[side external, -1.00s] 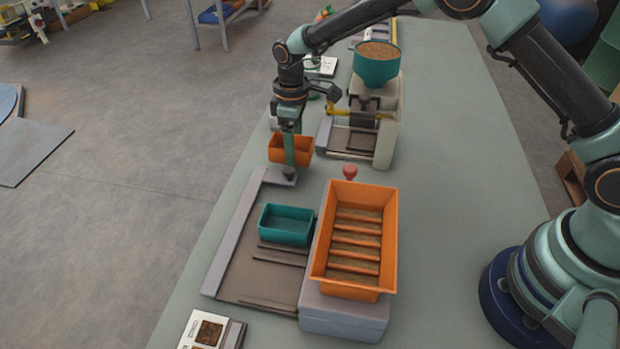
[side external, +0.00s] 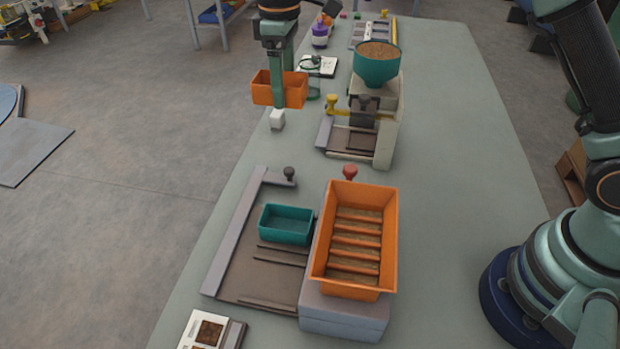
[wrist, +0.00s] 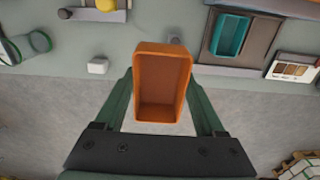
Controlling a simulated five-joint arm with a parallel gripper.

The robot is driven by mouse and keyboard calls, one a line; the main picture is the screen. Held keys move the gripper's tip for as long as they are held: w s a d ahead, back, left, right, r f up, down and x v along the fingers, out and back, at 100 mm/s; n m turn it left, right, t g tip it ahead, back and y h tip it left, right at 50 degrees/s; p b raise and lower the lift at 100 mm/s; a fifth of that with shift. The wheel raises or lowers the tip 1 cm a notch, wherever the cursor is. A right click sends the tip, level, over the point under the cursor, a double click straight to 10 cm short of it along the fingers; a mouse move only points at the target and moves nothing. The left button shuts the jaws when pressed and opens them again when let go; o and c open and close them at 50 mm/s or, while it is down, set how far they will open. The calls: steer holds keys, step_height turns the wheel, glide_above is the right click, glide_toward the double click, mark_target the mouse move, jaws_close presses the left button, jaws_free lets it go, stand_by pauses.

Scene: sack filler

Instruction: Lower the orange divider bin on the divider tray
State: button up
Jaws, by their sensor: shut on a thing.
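My gripper (side external: 280,92) is shut on the small orange divider bin (side external: 266,88), held in the air above the far left edge of the bench. In the wrist view the same bin (wrist: 160,55) sits between my two fingers, and its visible inside looks empty. The divider tray (side external: 235,283) is a dark brown bed with thin rails and a grey left edge, on the bench at the front. A teal bin (side external: 287,222) sits on it. The orange bin is well apart from the tray, behind it in the side view.
A large orange ribbed trough (side external: 391,240) on a grey block stands right of the tray. A red knob (side external: 350,173) and a dark knob (side external: 290,173) stand nearby. A filler with a teal hopper (side external: 377,70) stands behind. A white block (side external: 277,120) lies near my gripper.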

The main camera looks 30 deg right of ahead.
steer(key=s+a+f, duration=0.4)
steer(key=s+a, duration=0.6)
steer(key=a, duration=0.1)
glide_toward(277, 283)
steer(key=shift+f, duration=2.55)
steer(key=shift+f, duration=0.7)
steer(key=o, duration=1.3)
steer(key=shift+r, duration=0.1)
steer(key=shift+r, duration=3.95)
